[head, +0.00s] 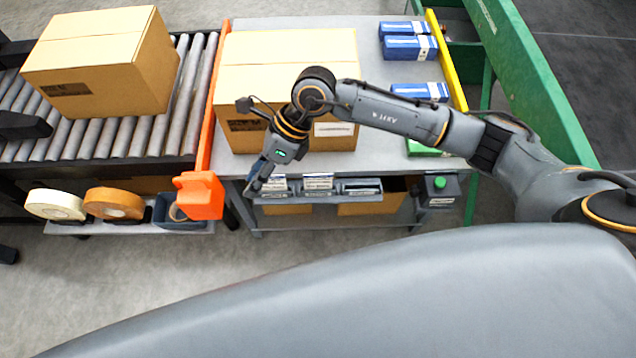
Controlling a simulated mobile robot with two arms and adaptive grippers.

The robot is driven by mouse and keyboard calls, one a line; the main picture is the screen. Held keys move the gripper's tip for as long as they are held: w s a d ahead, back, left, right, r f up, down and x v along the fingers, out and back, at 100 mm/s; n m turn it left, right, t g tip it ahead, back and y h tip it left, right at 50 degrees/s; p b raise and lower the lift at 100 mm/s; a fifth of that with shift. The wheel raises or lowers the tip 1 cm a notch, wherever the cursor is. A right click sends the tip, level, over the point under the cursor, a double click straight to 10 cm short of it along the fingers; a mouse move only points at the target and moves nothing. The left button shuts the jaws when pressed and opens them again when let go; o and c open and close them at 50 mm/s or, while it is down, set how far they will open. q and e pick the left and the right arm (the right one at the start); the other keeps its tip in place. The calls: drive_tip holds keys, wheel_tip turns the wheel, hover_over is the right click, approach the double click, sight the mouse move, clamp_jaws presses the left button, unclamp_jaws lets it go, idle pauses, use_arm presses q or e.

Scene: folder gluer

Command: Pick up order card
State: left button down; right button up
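Several white printed cards stand in a grey rack (345,196) along the front edge of the grey table. One card (318,181) is near the middle of the rack, and another (275,184) is at its left end. I cannot tell which is the order card. My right gripper (252,187) points down at the left end of the rack, close beside the left card. Its fingers are small and dark, so their opening and any contact with a card are unclear. My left gripper is not in view.
A large carton (290,80) stands on the table (290,22) behind my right arm. Blue boxes (408,47) lie at the right. A roller conveyor (100,137) with another carton (100,60) is at the left. An orange holder (199,195) and tape rolls (114,203) sit left of the gripper.

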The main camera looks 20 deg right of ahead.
sight(318, 176)
drive_tip(key=w+d+f+t+h, duration=0.1)
drive_tip(key=w+d+h, duration=0.1)
drive_tip(key=d, duration=0.3)
drive_tip(key=w+d+f+n+h, duration=0.1)
drive_tip(key=d+h, duration=0.2)
drive_tip(key=d, duration=0.2)
drive_tip(key=w+d+f+t+h, duration=0.1)
drive_tip(key=w+d+h, duration=0.1)
drive_tip(key=d, duration=0.2)
drive_tip(key=f, duration=0.6)
drive_tip(key=f+p, duration=0.1)
drive_tip(key=f, duration=0.5)
drive_tip(key=shift+s+d+f+p, duration=0.1)
drive_tip(key=shift+s+d+p, duration=0.1)
drive_tip(key=shift+p, duration=0.1)
drive_tip(key=shift+w+f, duration=0.1)
drive_tip(key=shift+f, duration=0.4)
clamp_jaws()
